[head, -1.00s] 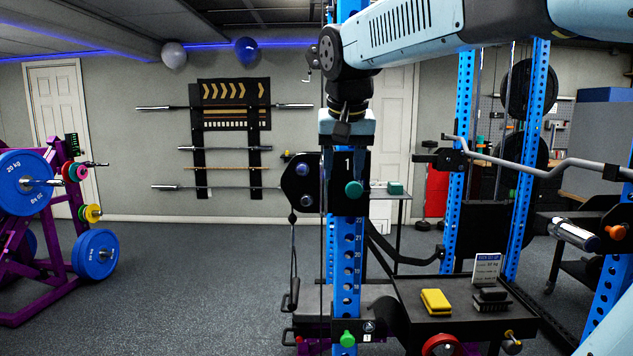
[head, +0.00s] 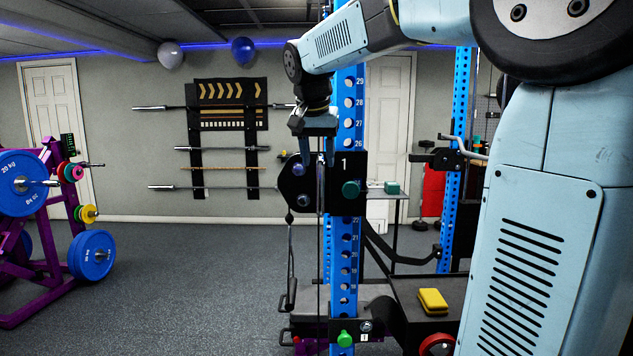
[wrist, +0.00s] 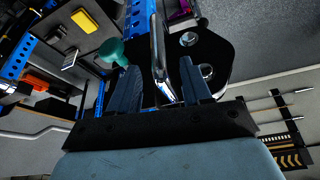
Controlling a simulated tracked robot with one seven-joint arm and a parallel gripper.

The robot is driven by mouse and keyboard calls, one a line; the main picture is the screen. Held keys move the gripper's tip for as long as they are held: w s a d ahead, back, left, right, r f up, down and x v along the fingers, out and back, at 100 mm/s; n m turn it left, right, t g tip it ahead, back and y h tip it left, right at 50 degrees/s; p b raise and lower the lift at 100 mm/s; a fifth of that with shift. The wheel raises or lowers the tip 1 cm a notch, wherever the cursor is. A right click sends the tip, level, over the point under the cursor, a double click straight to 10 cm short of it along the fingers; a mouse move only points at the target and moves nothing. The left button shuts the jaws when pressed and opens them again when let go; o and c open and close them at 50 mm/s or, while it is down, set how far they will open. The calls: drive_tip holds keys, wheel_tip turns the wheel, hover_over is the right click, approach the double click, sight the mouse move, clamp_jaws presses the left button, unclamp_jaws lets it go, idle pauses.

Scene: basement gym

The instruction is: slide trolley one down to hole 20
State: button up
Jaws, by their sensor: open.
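Trolley one is a black carriage (head: 332,200) marked "1" on the blue numbered upright (head: 347,110). It has a teal knob (head: 350,189) at its right, which also shows in the wrist view (wrist: 112,52). It sits between the numbers 26 above and about 22 below. Hole 20 (head: 347,254) is on the bare upright a little below it. My gripper (head: 315,158) points down at the carriage's upper left. In the wrist view, my gripper (wrist: 160,68) is open, its fingers on either side of a chrome bar (wrist: 159,45); contact cannot be told.
A lower black fitting with a green knob (head: 345,339) is near the upright's foot. A cable with a handle (head: 290,298) hangs left of the upright. A yellow block (head: 432,300) lies on a dark surface at right. Purple plate rack (head: 50,240) far left; open floor between.

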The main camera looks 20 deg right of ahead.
hover_over(320, 206)
drive_tip(key=w, duration=0.1)
drive_tip(key=f, duration=0.6)
drive_tip(key=shift+w+d+f, duration=0.15)
drive_tip(key=shift+d+f, duration=0.1)
drive_tip(key=shift+f, duration=0.05)
drive_tip(key=shift+c, duration=0.4)
clamp_jaws()
